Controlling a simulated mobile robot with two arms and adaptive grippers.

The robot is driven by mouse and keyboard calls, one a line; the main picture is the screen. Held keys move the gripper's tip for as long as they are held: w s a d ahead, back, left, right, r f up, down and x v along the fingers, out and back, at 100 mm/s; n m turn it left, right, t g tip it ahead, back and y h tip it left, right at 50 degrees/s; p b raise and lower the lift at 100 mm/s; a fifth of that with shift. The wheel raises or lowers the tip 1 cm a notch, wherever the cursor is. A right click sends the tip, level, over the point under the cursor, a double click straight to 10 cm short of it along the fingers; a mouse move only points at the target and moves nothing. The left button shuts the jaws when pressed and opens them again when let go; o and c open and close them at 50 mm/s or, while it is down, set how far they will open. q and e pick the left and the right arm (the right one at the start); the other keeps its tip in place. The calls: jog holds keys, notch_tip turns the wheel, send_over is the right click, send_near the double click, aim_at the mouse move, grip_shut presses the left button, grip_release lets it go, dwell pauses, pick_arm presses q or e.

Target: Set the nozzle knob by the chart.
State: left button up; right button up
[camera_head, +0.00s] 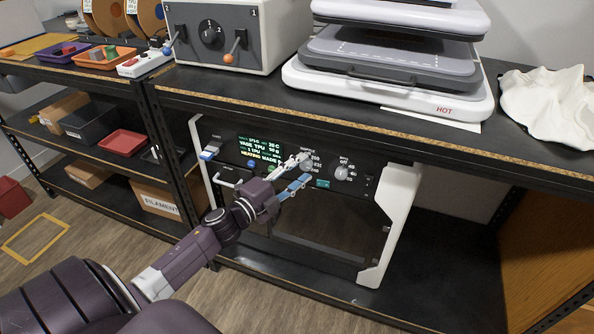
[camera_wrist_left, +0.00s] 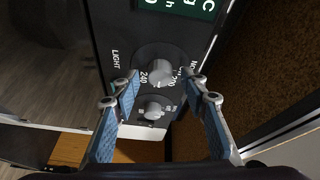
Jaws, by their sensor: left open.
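The printer's dark front panel (camera_head: 225,150) sits under the bench in a white frame. Its nozzle knob (camera_head: 307,163) is a grey dial, partly behind my gripper in the head view. In the left wrist view the nozzle knob (camera_wrist_left: 160,72) shows with 240 and 210 marks around it. My left gripper (camera_head: 303,169) is open, with its fingertips in front of this knob; in the left wrist view the fingertips (camera_wrist_left: 160,76) appear on either side of it. I cannot tell whether they touch it. A green-text screen (camera_head: 260,148) includes the letters TPU. I cannot make out a chart.
A second knob (camera_head: 341,172) is right of the nozzle knob. A white handle (camera_head: 228,180) juts out on the left. The bench edge (camera_head: 330,139) overhangs the panel. A heat press (camera_head: 390,80) marked HOT and a grey switch box (camera_head: 225,35) stand above.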

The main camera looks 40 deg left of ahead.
pick_arm(q)
jog(key=s+a, duration=0.1)
jog(key=s, duration=1.1)
jog(key=shift+a+f, duration=0.2)
jog(key=shift+a, duration=0.15)
